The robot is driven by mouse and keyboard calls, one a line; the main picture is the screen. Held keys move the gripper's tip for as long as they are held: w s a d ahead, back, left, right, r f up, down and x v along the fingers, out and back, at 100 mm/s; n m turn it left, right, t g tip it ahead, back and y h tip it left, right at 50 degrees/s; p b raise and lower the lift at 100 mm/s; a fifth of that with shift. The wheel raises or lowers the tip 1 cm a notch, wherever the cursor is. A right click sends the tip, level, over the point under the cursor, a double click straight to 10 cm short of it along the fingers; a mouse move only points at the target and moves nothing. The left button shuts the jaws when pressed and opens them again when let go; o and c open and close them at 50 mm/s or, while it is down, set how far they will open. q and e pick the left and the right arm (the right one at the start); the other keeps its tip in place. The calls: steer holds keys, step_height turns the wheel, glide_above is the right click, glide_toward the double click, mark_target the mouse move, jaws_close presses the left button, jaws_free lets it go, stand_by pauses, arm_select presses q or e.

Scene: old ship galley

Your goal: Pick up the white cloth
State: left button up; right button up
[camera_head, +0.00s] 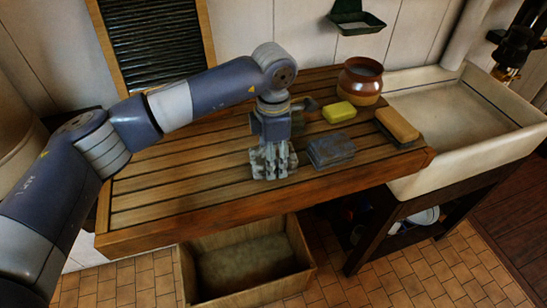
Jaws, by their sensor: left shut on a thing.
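My left gripper (271,168) points down over the slatted wooden drainboard (180,178), near its front edge. It is shut on a pale, mottled grey-white thing, which seems to be the white cloth (285,160). The fingers and the cloth blend together, so its full shape is hard to make out. I cannot tell whether the cloth's lower edge touches the boards. My right gripper is not in view.
A folded grey-blue cloth (331,150) lies just right of my left gripper. Behind are a yellow block (339,112), a tan block (397,124) and a brown pot (360,82). A pale sink (503,146) adjoins at right. An open wooden box (245,296) stands below. The drainboard's left is clear.

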arm_select(q)
step_height(320, 180, up, 3)
steer(key=shift+w+b, duration=0.1)
steer(key=shift+b, duration=1.1)
steer(key=s+r+b, duration=0.2)
steer(key=s+r, duration=0.1)
steer(key=s, duration=0.5)
steer(key=s+r+b, duration=0.1)
steer(key=s+r, duration=0.2)
steer(key=s, duration=0.5)
steer(key=shift+d+b, duration=0.3)
steer(key=shift+b, duration=0.1)
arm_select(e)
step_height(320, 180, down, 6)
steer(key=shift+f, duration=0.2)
arm_select(q)
steer(key=shift+s+f, duration=0.1)
stand_by(0.8)
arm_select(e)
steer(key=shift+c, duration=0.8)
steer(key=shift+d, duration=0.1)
